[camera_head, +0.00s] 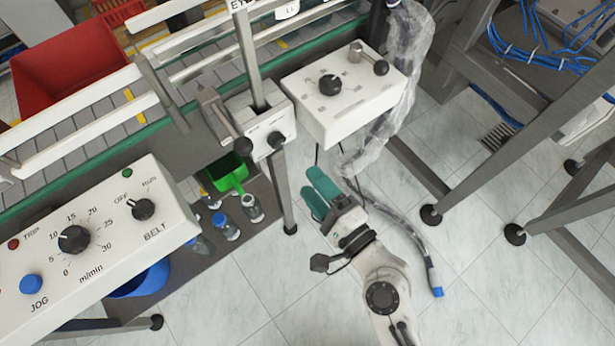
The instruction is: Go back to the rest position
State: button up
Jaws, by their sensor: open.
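My gripper (318,193) is in the middle of the head view, at the end of my arm that comes up from the lower right. Its two green fingers point up and left. They stand apart with nothing seen between them. The gripper is over the tiled floor, just below the white control box (345,92) with a black knob and a lever. The fingers look apart from the box, though the height gap is hard to judge.
A second control box (90,240) with dials fills the lower left. A conveyor (190,90) crosses the upper left, with a red bin (68,65) behind it. A plastic-wrapped hose (405,60) hangs near my gripper.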

dwell(0.6)
jog(key=s+d+f+n+g+h, duration=0.3)
jog(key=s+d+f+n+g, duration=0.2)
jog(key=d, duration=0.3)
jog(key=s+d+f+n+g+h, duration=0.4)
jog(key=d+n, duration=0.3)
jog(key=d, duration=0.2)
jog(key=shift+s+f+g, duration=0.6)
jog(key=shift+f+g, duration=0.15)
jog(key=shift+g, duration=0.05)
jog(key=s+d+g+h, duration=0.1)
jog(key=s+d, duration=0.1)
jog(key=s+d+g+h, duration=0.1)
jog(key=s+d, duration=0.1)
jog(key=d, duration=0.1)
jog(key=s+d+n+g+h, duration=0.1)
jog(key=s+d, duration=0.1)
jog(key=s, duration=0.1)
jog(key=shift+s+d+r, duration=0.1)
jog(key=shift+d+r, duration=0.2)
jog(key=shift+d, duration=0.05)
jog(key=shift+c, duration=0.3)
